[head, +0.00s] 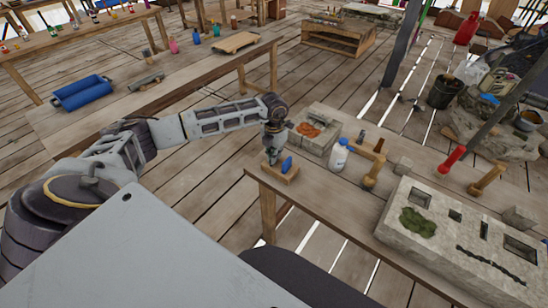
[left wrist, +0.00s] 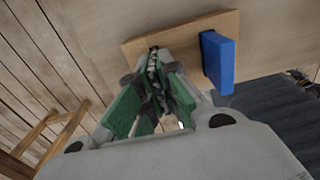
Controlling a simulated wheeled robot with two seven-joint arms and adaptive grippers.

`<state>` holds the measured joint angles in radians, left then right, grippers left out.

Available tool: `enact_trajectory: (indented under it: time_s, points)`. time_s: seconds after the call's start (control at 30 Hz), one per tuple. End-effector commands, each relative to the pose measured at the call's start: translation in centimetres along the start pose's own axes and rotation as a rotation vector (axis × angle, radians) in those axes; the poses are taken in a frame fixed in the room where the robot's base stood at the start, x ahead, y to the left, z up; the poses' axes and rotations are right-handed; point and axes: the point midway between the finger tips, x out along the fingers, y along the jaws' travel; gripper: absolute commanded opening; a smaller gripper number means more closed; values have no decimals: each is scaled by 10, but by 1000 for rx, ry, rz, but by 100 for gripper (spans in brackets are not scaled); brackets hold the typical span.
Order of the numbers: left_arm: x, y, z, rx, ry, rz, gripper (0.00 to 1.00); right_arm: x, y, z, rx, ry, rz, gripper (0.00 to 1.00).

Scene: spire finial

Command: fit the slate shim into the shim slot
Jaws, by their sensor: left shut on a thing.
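My left gripper (head: 273,154) is above a small wooden holder (head: 282,174) at the near left end of the stone-work table. In the left wrist view its green-padded fingers (left wrist: 152,75) are shut on a thin dark grey piece, the slate shim, mostly hidden between them. The shim's far end is at the wooden holder (left wrist: 140,45); I cannot tell whether it is clear of it. A blue block (head: 287,164) stands in the same holder beside the fingers. The grey stone block (head: 400,240) at right has several recesses, including small dark slots (head: 455,215); which is the shim slot is unclear.
Green moss (head: 417,222) lies on the block. Another table (head: 180,92) is at left.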

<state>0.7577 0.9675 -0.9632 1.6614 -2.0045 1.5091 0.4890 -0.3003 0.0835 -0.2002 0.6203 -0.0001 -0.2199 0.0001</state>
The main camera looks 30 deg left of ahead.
Motion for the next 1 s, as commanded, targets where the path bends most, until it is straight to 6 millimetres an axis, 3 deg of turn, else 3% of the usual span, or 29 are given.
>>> enact_trajectory:
  time_s: [0.6, 1.0]
  points:
    - [-80, 0, 0, 0, -2, 0, 0, 12, -6, 0, 3, 2, -6, 40]
    - [-92, 0, 0, 0, 0, 0, 0, 13, 10, 2, -2, 0, 11, 40]
